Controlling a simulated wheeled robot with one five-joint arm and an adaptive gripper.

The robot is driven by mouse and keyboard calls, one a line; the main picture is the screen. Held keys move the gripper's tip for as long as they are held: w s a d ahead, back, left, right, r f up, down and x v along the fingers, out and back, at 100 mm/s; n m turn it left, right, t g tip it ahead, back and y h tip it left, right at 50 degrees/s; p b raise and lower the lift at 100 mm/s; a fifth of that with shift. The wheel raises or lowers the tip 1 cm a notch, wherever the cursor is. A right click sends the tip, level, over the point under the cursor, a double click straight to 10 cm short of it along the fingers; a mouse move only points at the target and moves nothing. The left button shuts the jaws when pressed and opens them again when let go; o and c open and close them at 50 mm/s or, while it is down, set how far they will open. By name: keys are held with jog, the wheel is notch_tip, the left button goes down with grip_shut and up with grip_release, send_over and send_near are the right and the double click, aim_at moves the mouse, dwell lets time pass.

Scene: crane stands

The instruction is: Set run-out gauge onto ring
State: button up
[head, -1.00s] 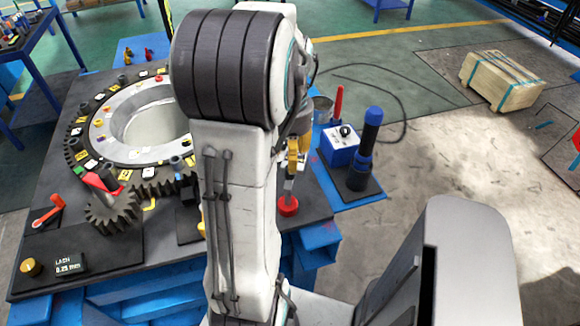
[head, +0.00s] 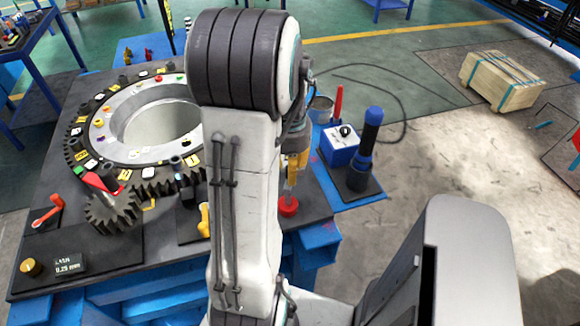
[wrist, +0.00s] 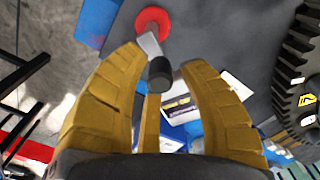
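The ring (head: 98,130) is a broad grey ring with a dark toothed rim, lying on the dark table top at the left. My gripper (head: 294,180) points down near the table's right edge, partly hidden by my arm. Its yellow fingers (wrist: 165,66) are apart in the wrist view. A dark cylinder (wrist: 159,75) shows between the fingertips, with a gap to the right finger. Beyond it are a grey piece (wrist: 149,43) and a round red base (wrist: 152,20), also visible in the head view (head: 288,206). This looks like the run-out gauge, but I cannot be sure.
A small gear (head: 113,212) meshes beside the ring. A readout (head: 69,265) stands at the table's front left. A blue box (head: 341,145) and a black-and-blue cylinder (head: 366,150) stand on a side plate at the right. A wooden crate (head: 502,81) lies on the floor.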

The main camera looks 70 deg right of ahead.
grip_shut()
dwell(0.4)
jog(key=n, duration=0.3)
jog(key=shift+w+a+f+b, duration=0.1)
jog(key=shift+w+a+b, duration=0.05)
jog(key=shift+w+b, duration=0.2)
jog(key=n, duration=0.3)
jog(key=w+a+n+b, duration=0.1)
jog(key=n, duration=0.5)
jog(key=shift+w+a+n+b, duration=0.2)
jog(key=shift+a+n+b, duration=0.05)
jog(key=shift+n+b, duration=0.15)
